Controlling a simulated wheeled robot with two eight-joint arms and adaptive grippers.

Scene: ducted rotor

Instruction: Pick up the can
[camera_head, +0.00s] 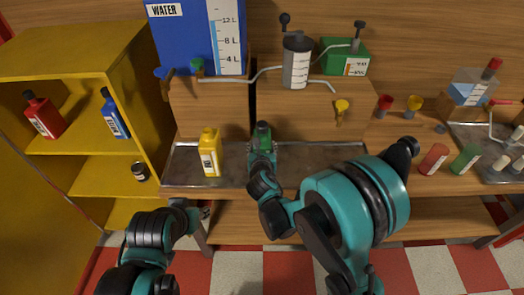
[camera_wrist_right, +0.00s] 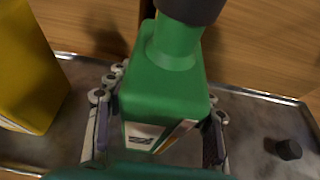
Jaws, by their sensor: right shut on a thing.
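A green can (camera_head: 262,136) with a dark cap stands over the metal tray. In the right wrist view the green can (camera_wrist_right: 165,85) fills the middle, with a white label on its near face. My right gripper (camera_head: 262,152) is shut on the can, and its fingers (camera_wrist_right: 158,135) lie along both sides. Whether the can's base touches the tray is hidden. My left gripper (camera_head: 200,212) is low in front of the bench, away from the can; its jaw opening is unclear.
A yellow container (camera_head: 210,153) stands left of the can on the tray (camera_head: 320,155). A small black piece (camera_wrist_right: 289,148) lies on the tray at right. The wooden block (camera_head: 300,108) is behind.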

